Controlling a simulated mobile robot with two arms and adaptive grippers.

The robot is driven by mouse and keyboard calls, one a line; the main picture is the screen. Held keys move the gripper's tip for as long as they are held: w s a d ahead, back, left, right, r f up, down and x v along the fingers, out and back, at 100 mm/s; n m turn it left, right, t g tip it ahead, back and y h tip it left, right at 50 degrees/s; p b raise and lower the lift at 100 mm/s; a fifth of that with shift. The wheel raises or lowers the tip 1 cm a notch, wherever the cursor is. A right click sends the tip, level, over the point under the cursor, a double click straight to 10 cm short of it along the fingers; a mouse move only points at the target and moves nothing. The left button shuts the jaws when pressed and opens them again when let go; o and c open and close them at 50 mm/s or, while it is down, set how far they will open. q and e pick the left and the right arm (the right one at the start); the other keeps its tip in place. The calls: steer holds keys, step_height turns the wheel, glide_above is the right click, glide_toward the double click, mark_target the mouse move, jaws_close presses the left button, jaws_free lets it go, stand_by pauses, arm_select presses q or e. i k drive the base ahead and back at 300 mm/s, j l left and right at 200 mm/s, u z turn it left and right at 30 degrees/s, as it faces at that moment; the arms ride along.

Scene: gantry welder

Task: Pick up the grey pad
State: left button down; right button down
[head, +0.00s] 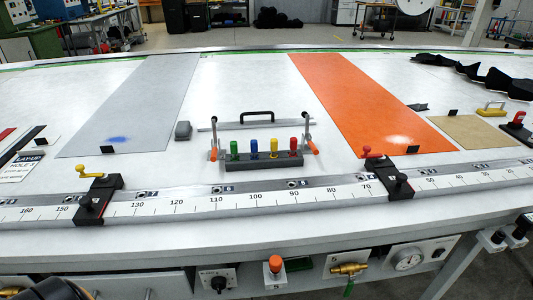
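A small dark grey block (183,130), which looks like the grey pad, lies on the white table between the large grey sheet and the rack of coloured pegs. Neither of my grippers can be made out in the head view. A dark rounded part at the bottom left edge may be mine, but no fingers show there.
A grey sheet (135,105) with a blue smudge lies left, an orange sheet (365,100) right. The peg rack (262,163) stands between two upright levers. A ruler rail (240,198) with black clamps runs along the front. Knobs and a gauge (407,260) are on the front panel.

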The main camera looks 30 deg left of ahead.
mark_target(182, 132)
steer(key=u, duration=1.6)
steer(key=k+u, duration=0.1)
steer(key=u, duration=0.15)
